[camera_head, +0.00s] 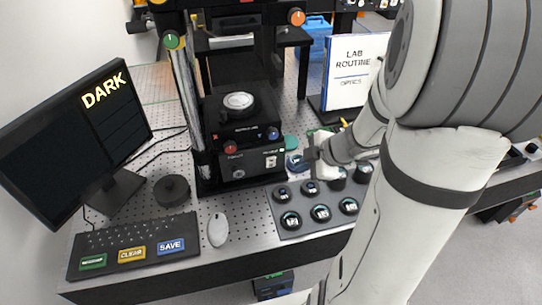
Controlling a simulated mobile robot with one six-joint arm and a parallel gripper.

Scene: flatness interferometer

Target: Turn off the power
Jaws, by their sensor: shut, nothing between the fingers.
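The black interferometer (240,125) stands on the perforated table, with a round silver part on top. Its front panel has a red knob (230,149), a blue knob (273,134) and a small white rocker-like switch (271,161) at the lower right. The switch's label and position are too small to read. My gripper (309,154) is shut and empty, a little to the right of the front panel and apart from the switch. The monitor (75,135) at the left reads "DARK".
A grey tray (288,231) of several round dark pieces lies below my gripper. A keyboard (130,245) with coloured keys, a mouse (217,230) and a black round knob (171,190) are at the front left. A "Lab Routine" sign (352,75) stands behind; my arm covers the right side.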

